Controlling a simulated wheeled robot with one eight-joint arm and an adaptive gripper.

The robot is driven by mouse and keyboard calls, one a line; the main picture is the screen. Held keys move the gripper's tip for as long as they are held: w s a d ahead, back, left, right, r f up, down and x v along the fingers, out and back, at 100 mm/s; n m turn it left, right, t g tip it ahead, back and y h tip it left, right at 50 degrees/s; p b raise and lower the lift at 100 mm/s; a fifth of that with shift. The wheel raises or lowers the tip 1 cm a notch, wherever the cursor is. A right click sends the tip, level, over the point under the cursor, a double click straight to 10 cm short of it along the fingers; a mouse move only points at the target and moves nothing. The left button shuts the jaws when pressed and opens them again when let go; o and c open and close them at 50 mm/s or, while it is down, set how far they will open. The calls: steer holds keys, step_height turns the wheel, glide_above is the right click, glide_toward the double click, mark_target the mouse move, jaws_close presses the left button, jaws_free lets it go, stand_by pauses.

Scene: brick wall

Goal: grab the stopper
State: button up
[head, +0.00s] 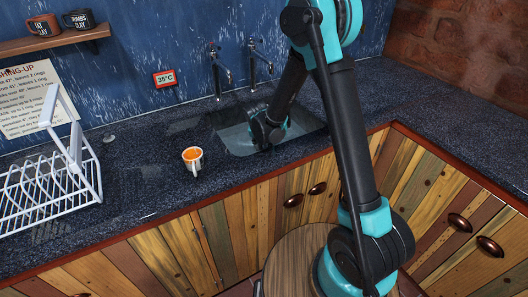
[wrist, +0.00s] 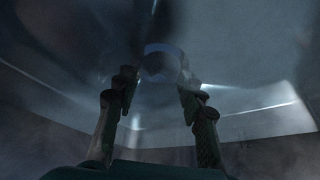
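My gripper (wrist: 157,86) is open, with its two fingers apart, and points down into the sink (head: 236,138). In the wrist view a small round grey-blue thing (wrist: 164,64), seemingly the stopper, shows beyond and between the fingertips. It is dim, and I cannot tell whether the fingers touch it.
A white dish rack (head: 50,187) is farther left. Two taps (head: 223,68) (head: 262,62) rise behind the sink. The right counter is clear.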

jaws_close()
steer(key=shift+r, duration=0.1)
stand_by(0.4)
